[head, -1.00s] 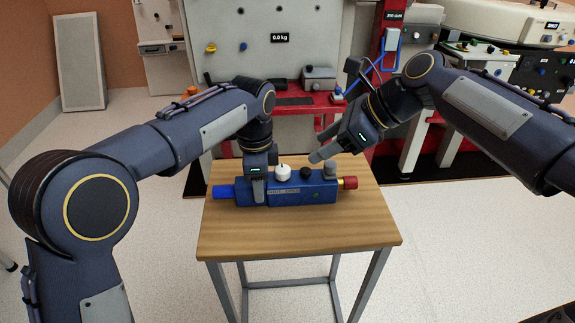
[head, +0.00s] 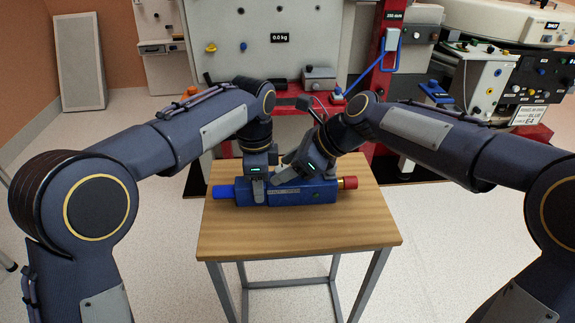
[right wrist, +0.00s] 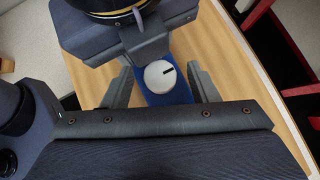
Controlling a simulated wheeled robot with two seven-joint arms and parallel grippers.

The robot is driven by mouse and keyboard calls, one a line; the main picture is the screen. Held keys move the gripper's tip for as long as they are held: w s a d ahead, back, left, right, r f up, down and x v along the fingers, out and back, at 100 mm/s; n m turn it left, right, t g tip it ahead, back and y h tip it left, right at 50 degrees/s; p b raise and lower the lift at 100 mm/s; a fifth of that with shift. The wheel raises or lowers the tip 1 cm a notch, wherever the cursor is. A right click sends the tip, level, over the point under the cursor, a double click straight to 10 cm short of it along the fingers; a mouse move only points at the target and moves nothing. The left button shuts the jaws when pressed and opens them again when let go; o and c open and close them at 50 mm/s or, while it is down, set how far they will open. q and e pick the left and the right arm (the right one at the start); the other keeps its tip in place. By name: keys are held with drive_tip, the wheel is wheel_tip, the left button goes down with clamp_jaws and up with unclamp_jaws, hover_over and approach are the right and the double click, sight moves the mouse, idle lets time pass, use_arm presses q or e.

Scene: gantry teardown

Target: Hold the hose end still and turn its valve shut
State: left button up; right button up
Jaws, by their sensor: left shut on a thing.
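The hose end is a long blue block (head: 310,192) lying on the small wooden table, with a bright blue stub at its left and a red-gold fitting (head: 348,183) at its right. My left gripper (head: 258,188) is shut on the block's left part. My right gripper (head: 283,172) is over the block's middle, close beside the left one. In the right wrist view, the white round valve knob (right wrist: 160,76) with a black mark lies between the two open right fingers (right wrist: 162,88), with gaps both sides. My right gripper hides the knob in the head view.
The wooden table top (head: 300,235) is bare in front of the block. Behind it stand a red bench with a grey box (head: 318,77) and a white panel. My two grippers are very near each other.

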drive_tip(key=c, duration=0.9)
drive_tip(key=shift+n+g, duration=0.3)
drive_tip(key=n+g, duration=0.1)
drive_tip(key=n, duration=0.1)
drive_tip(key=n+g, duration=0.3)
drive_tip(key=shift+w+n+y, duration=0.3)
drive_tip(key=shift+w+y, duration=0.05)
drive_tip(key=shift+y, duration=0.05)
drive_tip(key=n+g, duration=0.1)
drive_tip(key=n, duration=0.1)
drive_tip(key=n+g+h, duration=0.1)
drive_tip(key=n+g, duration=0.2)
drive_tip(key=shift+w+a+n+h, duration=0.1)
drive_tip(key=shift+w+n+h, duration=0.2)
drive_tip(key=shift+h, duration=0.1)
drive_tip(key=shift+g, duration=0.3)
drive_tip(key=o, duration=1)
drive_tip(key=shift+c, duration=0.2)
